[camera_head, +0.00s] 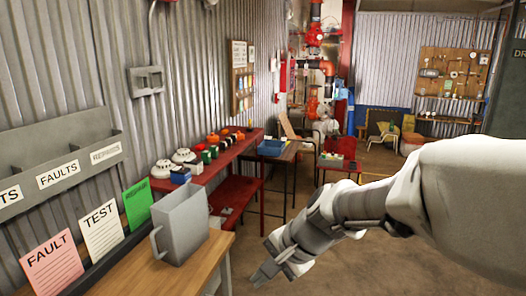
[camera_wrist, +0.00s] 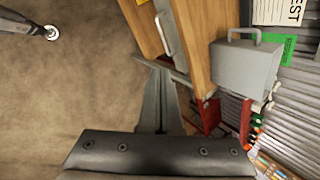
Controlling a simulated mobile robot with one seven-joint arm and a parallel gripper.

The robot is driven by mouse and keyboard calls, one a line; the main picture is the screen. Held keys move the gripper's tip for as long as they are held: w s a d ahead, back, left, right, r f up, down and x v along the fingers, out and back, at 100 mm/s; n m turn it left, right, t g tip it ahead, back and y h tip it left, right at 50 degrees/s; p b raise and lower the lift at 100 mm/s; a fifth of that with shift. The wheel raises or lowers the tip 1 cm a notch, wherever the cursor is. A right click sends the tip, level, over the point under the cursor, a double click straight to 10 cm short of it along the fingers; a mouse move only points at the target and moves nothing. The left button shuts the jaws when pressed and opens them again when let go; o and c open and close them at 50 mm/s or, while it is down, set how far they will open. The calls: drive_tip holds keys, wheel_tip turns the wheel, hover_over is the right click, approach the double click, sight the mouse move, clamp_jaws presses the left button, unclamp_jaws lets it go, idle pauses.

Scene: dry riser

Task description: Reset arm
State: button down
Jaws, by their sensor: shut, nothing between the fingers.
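My gripper (camera_head: 264,275) is at the end of my white arm, low in the middle of the head view, to the right of the wooden bench. Its fingers are together with nothing between them. In the wrist view the shut fingers (camera_wrist: 160,75) point up the picture, beside the bench edge. The gripper appears apart from the bench and from everything on it.
A grey metal container with a handle (camera_head: 181,224) stands on the wooden bench (camera_head: 150,277), near FAULT (camera_head: 52,266) and TEST (camera_head: 101,228) cards. A red table (camera_head: 208,170) holds detectors and small parts behind it. Open floor (camera_head: 385,160) lies beyond my arm.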

drive_tip(key=s+d+r+n+t+h+p, duration=0.2)
drive_tip(key=s+d+r+n+h, duration=0.3)
drive_tip(key=s+d+r+n, duration=0.4)
drive_tip(key=s+d+r+p, duration=0.1)
drive_tip(key=s+d, duration=0.3)
drive_tip(key=d, duration=0.1)
drive_tip(key=shift+s+d+r+h+p, duration=0.15)
drive_tip(key=shift+s+r+h+p, duration=0.05)
drive_tip(key=shift+s+h+p, duration=0.15)
